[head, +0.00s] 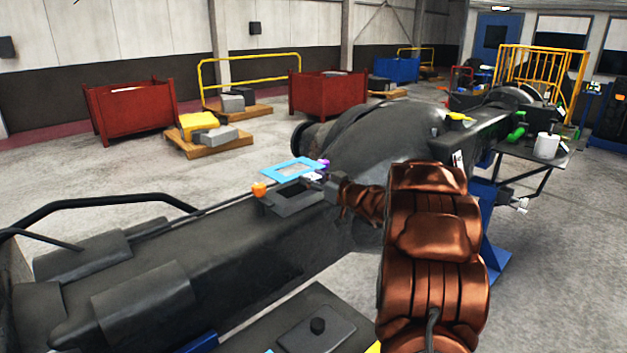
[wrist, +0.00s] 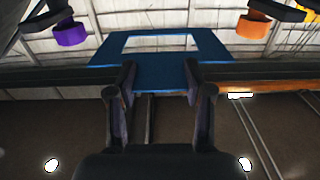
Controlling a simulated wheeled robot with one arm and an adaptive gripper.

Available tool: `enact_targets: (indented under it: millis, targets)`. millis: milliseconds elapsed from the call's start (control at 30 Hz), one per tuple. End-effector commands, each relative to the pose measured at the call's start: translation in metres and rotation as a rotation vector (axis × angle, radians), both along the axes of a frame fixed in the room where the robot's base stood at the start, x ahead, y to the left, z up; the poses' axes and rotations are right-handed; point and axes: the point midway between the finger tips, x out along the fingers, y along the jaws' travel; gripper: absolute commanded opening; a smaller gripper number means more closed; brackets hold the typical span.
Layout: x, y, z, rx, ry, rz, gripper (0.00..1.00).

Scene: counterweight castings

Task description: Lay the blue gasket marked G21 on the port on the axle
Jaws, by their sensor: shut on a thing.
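The blue gasket (head: 272,172) is a flat rectangular frame with a window. My gripper (head: 322,179) is shut on it at its near edge. In the wrist view the gasket (wrist: 160,60) reaches out beyond my two fingers (wrist: 160,78), with a tab between them. The port (head: 288,207) is a grey flat face with a dark rectangular opening on top of the dark axle (head: 230,245). The gasket appears above the far part of the port; the gap between them cannot be judged. No G21 marking is readable.
An orange piece (head: 259,189) and a purple piece (head: 323,163) stand at opposite sides of the port. The axle's large rounded housing (head: 385,135) rises behind my gripper. A black pipe (head: 100,199) runs along the left. Red bins (head: 130,108) stand far off on the floor.

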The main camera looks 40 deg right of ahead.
Motion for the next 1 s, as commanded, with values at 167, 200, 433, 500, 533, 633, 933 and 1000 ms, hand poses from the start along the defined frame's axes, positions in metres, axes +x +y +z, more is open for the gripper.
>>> enact_targets:
  millis: [167, 200, 433, 500, 533, 633, 933, 1000]
  targets:
    - [0.0, 0.001, 0.001, 0.0, -0.001, 0.001, 0.27]
    - [0.0, 0.001, 0.001, 0.0, -0.001, 0.001, 0.27]
    - [-0.002, 0.001, -0.002, 0.002, -0.003, 0.001, 0.27]
    - [-0.002, 0.001, -0.007, 0.002, -0.003, 0.001, 0.27]
    - [-0.002, 0.001, -0.01, 0.002, -0.003, 0.001, 0.27]
    - [-0.002, 0.001, -0.018, 0.001, -0.003, 0.001, 0.27]
    - [-0.002, 0.001, -0.045, 0.001, -0.004, 0.002, 0.27]
    - [-0.002, 0.001, -0.049, 0.001, -0.004, 0.002, 0.27]
